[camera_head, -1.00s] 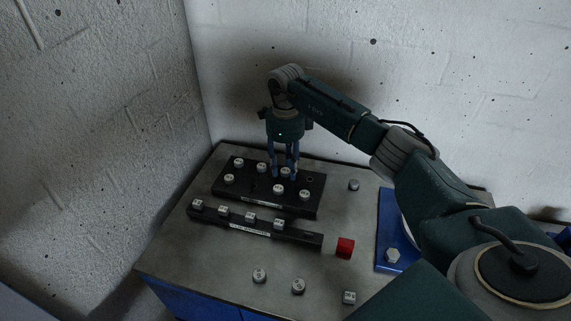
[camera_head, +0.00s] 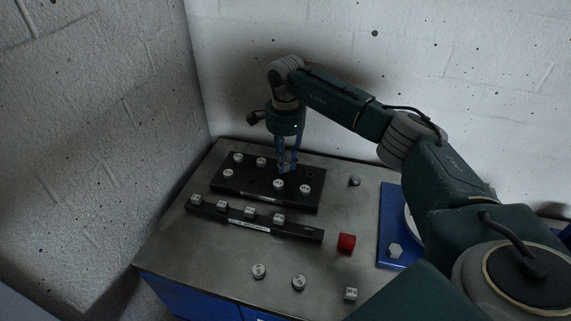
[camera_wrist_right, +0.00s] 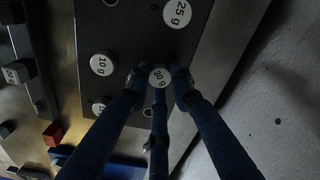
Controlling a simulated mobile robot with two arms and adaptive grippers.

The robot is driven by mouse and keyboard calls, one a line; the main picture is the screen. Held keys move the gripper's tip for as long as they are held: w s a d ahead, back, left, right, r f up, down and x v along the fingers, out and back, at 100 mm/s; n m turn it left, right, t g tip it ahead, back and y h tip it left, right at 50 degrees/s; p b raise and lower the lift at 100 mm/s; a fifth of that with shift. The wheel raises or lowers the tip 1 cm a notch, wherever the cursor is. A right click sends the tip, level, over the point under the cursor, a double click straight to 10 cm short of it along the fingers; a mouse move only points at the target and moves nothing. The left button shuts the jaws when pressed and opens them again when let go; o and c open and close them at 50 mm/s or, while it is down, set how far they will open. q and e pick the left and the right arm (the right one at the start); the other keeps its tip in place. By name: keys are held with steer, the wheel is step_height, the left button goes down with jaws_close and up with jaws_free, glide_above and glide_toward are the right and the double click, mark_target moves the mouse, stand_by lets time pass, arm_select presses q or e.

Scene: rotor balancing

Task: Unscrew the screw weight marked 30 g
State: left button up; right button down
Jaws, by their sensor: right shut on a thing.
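The black plate (camera_head: 230,188) with several round pale screw weights stands at the back of the bench. My right gripper (camera_head: 286,168) points down over the plate's back right part, its blue fingers closed in around one weight. In the right wrist view that weight (camera_wrist_right: 159,77) sits between the fingertips (camera_wrist_right: 158,74), and its face seems to read 30 g. The fingers mostly hide it in the head view. Weights marked 25 g (camera_wrist_right: 177,13) and 10 g (camera_wrist_right: 102,64) sit near it on the plate. My left gripper is not in view.
A long black bar (camera_head: 303,233) with several square-looking weights lies in front of the plate. A red block (camera_head: 346,242) is at its right end. Loose weights (camera_head: 298,282) lie near the front edge. A blue plate (camera_head: 388,225) is at the right; walls stand behind and left.

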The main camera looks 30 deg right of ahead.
steer(key=n, duration=0.5)
steer(key=shift+n+b, duration=0.3)
steer(key=shift+b, duration=0.05)
steer(key=n, duration=0.4)
steer(key=shift+n, duration=0.5)
steer(key=n, duration=0.4)
steer(key=shift+n+b, duration=0.4)
steer(key=n, duration=0.4)
steer(key=shift+r+n, duration=0.1)
steer(key=shift+n, duration=0.3)
steer(key=c, duration=1.4)
jaws_free()
steer(key=shift+c, duration=0.2)
steer(key=shift+c, duration=0.6)
